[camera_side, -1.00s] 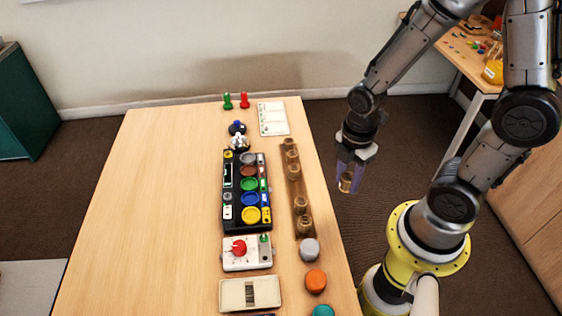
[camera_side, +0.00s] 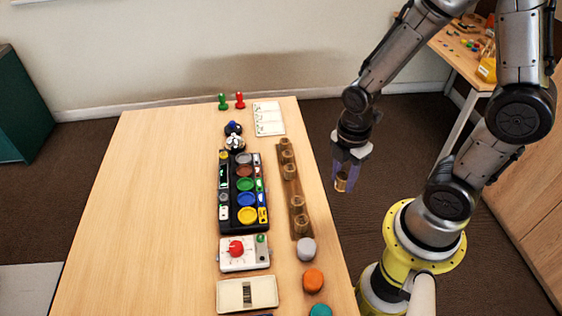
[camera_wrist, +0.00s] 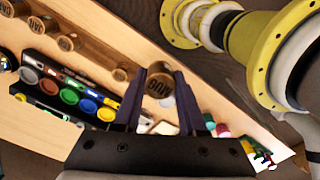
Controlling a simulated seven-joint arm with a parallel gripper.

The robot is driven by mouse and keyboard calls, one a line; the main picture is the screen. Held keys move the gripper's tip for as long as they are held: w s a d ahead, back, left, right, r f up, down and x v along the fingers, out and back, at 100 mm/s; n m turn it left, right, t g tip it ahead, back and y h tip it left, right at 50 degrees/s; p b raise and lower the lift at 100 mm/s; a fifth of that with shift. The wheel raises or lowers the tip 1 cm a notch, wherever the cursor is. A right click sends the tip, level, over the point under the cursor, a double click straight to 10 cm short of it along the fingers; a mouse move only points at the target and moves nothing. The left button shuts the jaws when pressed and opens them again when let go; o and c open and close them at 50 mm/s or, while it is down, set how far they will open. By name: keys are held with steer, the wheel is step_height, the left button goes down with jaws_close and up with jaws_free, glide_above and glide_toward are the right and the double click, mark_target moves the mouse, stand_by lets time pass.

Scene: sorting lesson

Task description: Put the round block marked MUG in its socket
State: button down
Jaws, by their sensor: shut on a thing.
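My gripper (camera_side: 342,180) is shut on a small round wooden block (camera_side: 341,185) and holds it in the air, to the right of the table's edge. In the wrist view the block (camera_wrist: 159,90) sits between the fingertips, its end face toward the camera with turned dark lettering that looks like MUG. A long brown wooden strip (camera_side: 293,184) lies along the table's right side. I cannot tell whether an open socket is in that gap.
A black tray of coloured discs (camera_side: 227,213) lies left of the strip. A white box with a red knob (camera_side: 235,247) and a cream box (camera_side: 246,293) lie nearer. Grey (camera_side: 306,249) and orange (camera_side: 313,281) round pieces stand at the right edge. The table's left half is clear.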

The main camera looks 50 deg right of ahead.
steer(key=shift+s, duration=0.1)
steer(key=shift+r, duration=0.2)
steer(key=w+r, duration=0.3)
steer(key=w, duration=0.9)
glide_above(244, 159)
step_height(244, 159, down, 6)
steer(key=f, duration=0.1)
steer(key=shift+f, duration=2.7)
steer(key=shift+f, duration=0.45)
steer(key=c, duration=0.8)
jaws_free()
steer(key=shift+o, duration=0.2)
steer(key=shift+r, duration=0.1)
